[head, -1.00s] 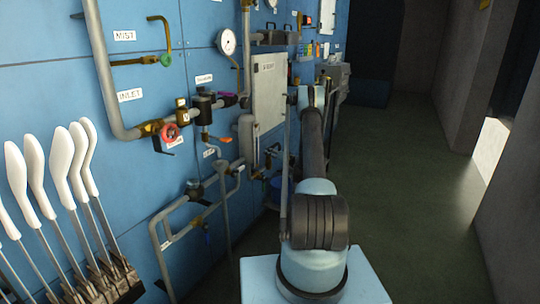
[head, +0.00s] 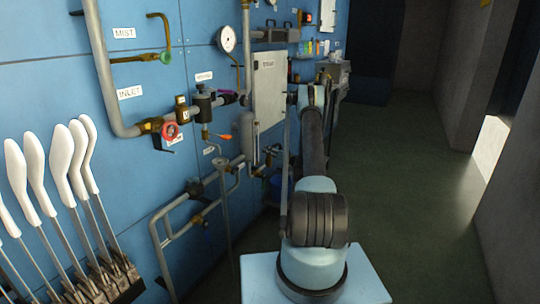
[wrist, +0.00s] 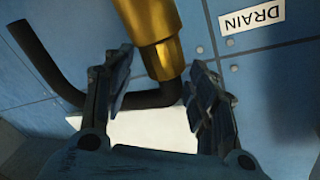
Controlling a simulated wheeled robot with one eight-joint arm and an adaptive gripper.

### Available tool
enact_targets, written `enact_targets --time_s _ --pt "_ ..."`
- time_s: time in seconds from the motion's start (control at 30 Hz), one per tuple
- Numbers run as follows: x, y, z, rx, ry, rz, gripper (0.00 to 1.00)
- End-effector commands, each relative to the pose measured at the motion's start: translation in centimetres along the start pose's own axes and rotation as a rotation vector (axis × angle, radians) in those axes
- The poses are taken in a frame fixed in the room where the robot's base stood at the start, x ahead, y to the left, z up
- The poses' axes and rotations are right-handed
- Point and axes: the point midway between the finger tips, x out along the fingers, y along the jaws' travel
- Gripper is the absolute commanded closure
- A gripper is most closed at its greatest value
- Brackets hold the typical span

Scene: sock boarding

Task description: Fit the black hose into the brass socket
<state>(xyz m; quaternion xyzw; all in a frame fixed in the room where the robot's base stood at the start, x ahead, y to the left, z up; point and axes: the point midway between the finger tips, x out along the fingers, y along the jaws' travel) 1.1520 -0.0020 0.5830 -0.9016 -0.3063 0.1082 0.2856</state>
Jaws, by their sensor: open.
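In the wrist view the black hose (wrist: 55,66) comes down from the upper left, bends and runs right between my fingers. It curves up at the lower end of the brass socket (wrist: 147,28). Whether the hose end is inside the socket or only against it, I cannot tell. My gripper (wrist: 156,84) is open, with one finger left and one right of the bend; contact with the hose is not clear. In the head view my arm reaches away along the panel, and I cannot make out the gripper, hose or this socket there.
A white DRAIN label (wrist: 252,19) shows upside down on the blue panel (wrist: 262,70). White-handled levers (head: 62,165) stand at left. The floor (head: 405,190) right is clear.

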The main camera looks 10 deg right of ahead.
Motion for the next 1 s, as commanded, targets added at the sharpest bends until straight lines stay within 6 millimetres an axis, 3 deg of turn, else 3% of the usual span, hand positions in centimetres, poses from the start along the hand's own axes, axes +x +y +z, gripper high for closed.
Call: enact_targets --time_s 0.17,0.6,0.8,1.0 --pt "-1.8 0.1 -0.1 0.000 0.001 0.002 0.47" --pt "-9.8 0.1 0.0 0.001 0.001 0.002 0.47" --pt "-11.5 0.1 0.0 0.001 0.000 0.001 0.47" --pt "-11.9 0.1 0.1 0.001 0.000 0.000 0.47"
